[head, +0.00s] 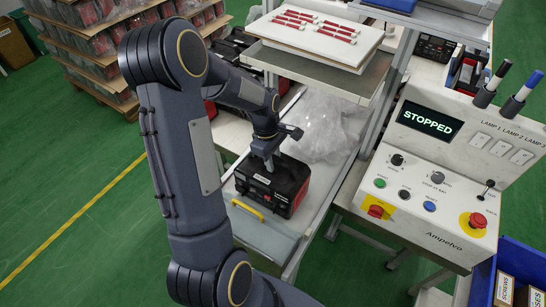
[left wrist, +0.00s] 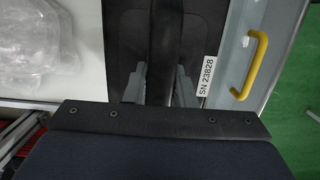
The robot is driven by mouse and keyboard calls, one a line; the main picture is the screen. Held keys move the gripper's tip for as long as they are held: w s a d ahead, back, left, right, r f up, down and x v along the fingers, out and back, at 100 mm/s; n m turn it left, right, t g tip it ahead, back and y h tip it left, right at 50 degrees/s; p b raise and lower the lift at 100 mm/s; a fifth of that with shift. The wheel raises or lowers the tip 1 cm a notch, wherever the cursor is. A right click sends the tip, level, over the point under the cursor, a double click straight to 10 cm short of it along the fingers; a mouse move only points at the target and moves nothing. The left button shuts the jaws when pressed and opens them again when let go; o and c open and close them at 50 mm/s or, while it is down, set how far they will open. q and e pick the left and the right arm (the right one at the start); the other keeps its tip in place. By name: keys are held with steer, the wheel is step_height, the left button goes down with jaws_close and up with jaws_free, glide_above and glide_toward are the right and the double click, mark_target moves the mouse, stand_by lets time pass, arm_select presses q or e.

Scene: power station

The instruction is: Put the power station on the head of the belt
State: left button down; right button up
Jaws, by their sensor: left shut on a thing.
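The power station (head: 278,188) is a black box with red trim. It sits upright on a light-coloured surface (head: 316,185) under a raised shelf. My left gripper (head: 268,162) points down at the top of the power station and is shut on its handle. In the left wrist view, the two grey fingers (left wrist: 160,85) stand on either side of the dark handle (left wrist: 178,45), and a label "SN 23828" shows on the station's top (left wrist: 207,76). I cannot clearly tell the head of the belt. My right gripper is not in view.
Clear plastic wrap (head: 325,130) lies just behind the station. A grey plate with a yellow handle (head: 248,209) is at its front. A tray of red-and-white parts (head: 320,32) is above. A control panel reading "STOPPED" (head: 430,120) stands at right; stacked boxes (head: 100,45) stand back left.

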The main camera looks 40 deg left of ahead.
arm_select(q)
steer(key=shift+w, duration=0.1)
steer(key=c, duration=1.2)
jaws_free()
step_height(320, 180, up, 12)
steer(key=a, duration=0.2)
steer(key=s+d+r+m+t+h, duration=0.1)
steer(key=s+d+m+t, duration=0.1)
steer(key=s+d+m, duration=0.6)
steer(key=s+d+r+m+t+h, duration=0.1)
steer(key=s+d+r+m+t, duration=0.1)
steer(key=s+d+m, duration=0.6)
steer(key=shift+s+r+m+t+b, duration=0.25)
steer(key=shift+s+m+t+b, duration=0.2)
steer(key=shift+s+m+t, duration=0.35)
steer(key=shift+d, duration=0.1)
